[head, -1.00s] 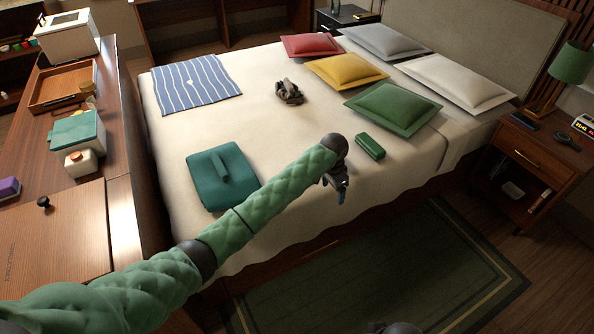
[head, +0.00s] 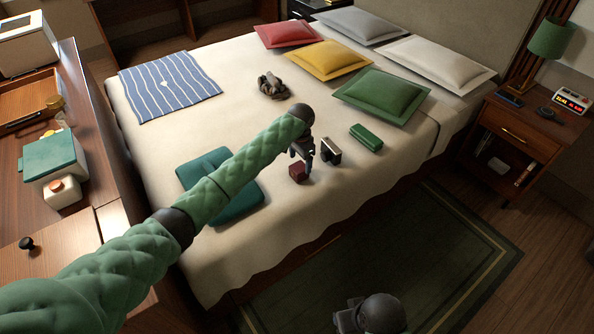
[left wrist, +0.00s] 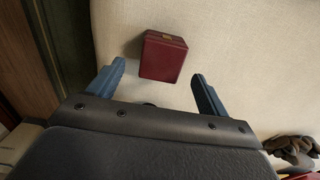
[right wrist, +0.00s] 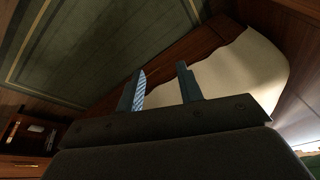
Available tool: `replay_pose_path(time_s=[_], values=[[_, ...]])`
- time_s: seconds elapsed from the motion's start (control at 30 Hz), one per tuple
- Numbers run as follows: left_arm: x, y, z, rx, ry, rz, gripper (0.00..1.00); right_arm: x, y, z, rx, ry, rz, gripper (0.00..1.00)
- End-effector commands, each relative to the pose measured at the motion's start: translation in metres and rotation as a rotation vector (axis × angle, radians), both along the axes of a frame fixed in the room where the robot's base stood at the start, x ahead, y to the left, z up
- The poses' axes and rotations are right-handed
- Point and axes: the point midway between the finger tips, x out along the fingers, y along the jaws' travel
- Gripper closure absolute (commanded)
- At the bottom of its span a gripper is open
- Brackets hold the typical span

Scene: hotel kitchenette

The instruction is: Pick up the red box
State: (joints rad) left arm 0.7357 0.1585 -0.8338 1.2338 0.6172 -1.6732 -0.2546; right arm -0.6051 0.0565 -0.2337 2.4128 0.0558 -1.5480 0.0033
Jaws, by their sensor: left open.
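The red box (head: 298,172) is small and dark red, and sits on the cream bed cover near the bed's front edge. My left gripper (head: 307,157) is just above and beside it, pointing down. In the left wrist view the red box (left wrist: 163,58) shows ahead, between the lines of the two blue fingers, which are apart with nothing between them. A small clasp or label shows on its edge. My right gripper (right wrist: 158,69) is open and empty, away from the box, over the floor by the bed's side.
A small dark and pale object (head: 330,151) stands close right of the box, with a green case (head: 366,138) beyond. A folded teal cloth (head: 240,205) lies to the left. Pillows, a striped cloth (head: 170,84) and a brown crumpled item (head: 272,86) lie farther back.

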Motion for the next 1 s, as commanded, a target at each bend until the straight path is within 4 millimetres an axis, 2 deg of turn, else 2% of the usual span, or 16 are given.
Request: replay_pose_path(time_s=[0.27, 0.4, 0.7, 0.73, 0.9, 1.0], values=[[-0.002, 0.005, -0.031, 0.001, 0.002, 0.002, 0.22, -0.005, -0.012, 0.017, -0.026, 0.030, -0.012, 0.64], [-0.002, 0.004, -0.047, 0.000, 0.001, 0.001, 0.22, -0.007, -0.015, 0.019, -0.034, 0.041, -0.014, 0.64], [-0.001, 0.004, -0.053, -0.001, -0.001, 0.001, 0.22, -0.008, -0.016, 0.020, -0.036, 0.043, -0.015, 0.64], [-0.001, 0.004, -0.053, -0.001, -0.001, 0.001, 0.24, -0.008, -0.016, 0.020, -0.036, 0.043, -0.015, 0.64], [-0.001, 0.004, -0.053, -0.001, -0.001, 0.001, 0.57, -0.008, -0.015, 0.020, -0.035, 0.043, -0.016, 0.64], [-0.001, 0.004, -0.053, -0.001, -0.001, 0.001, 0.72, -0.008, -0.015, 0.020, -0.035, 0.044, -0.016, 0.64]])
